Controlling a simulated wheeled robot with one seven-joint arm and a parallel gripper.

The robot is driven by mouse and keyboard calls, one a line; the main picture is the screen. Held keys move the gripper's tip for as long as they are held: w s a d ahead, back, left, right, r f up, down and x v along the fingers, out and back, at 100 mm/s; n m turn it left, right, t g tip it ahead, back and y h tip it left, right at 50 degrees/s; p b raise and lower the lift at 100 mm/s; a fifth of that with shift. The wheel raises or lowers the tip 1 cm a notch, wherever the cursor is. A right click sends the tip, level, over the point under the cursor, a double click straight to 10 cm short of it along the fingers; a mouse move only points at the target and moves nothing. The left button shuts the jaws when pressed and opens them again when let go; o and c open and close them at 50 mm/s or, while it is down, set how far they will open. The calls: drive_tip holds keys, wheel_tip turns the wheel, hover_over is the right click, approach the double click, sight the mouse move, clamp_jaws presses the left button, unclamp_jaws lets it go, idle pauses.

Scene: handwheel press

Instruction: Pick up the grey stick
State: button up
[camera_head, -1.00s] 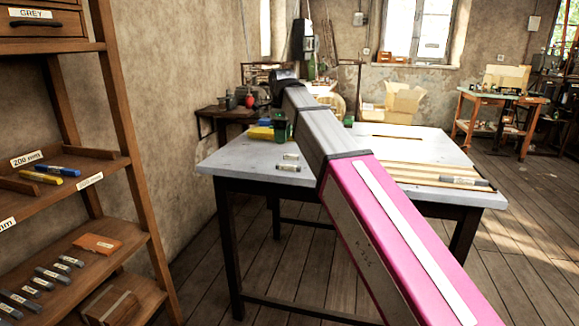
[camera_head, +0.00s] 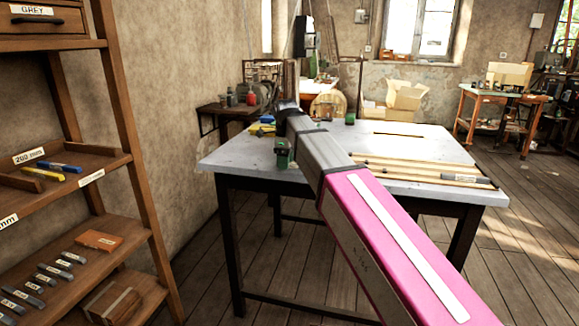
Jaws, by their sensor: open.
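My gripper (camera_head: 283,158), green and dark, hangs below the far end of my arm, low over the left part of the grey table (camera_head: 235,160). It is open. Small grey sticks that lay on this part of the table are now covered by the gripper and arm, so I cannot tell whether one stands between the fingers. Another greyish labelled stick (camera_head: 473,180) lies at the table's right front, by wooden strips.
A wooden shelf (camera_head: 140,180) stands at the left with several labelled grey pieces (camera_head: 48,270), a blue stick (camera_head: 60,167) and a yellow stick (camera_head: 42,174). A yellow object (camera_head: 262,129) lies at the table's back left. The table's front left is clear.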

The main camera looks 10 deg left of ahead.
clamp_jaws()
idle(0.3)
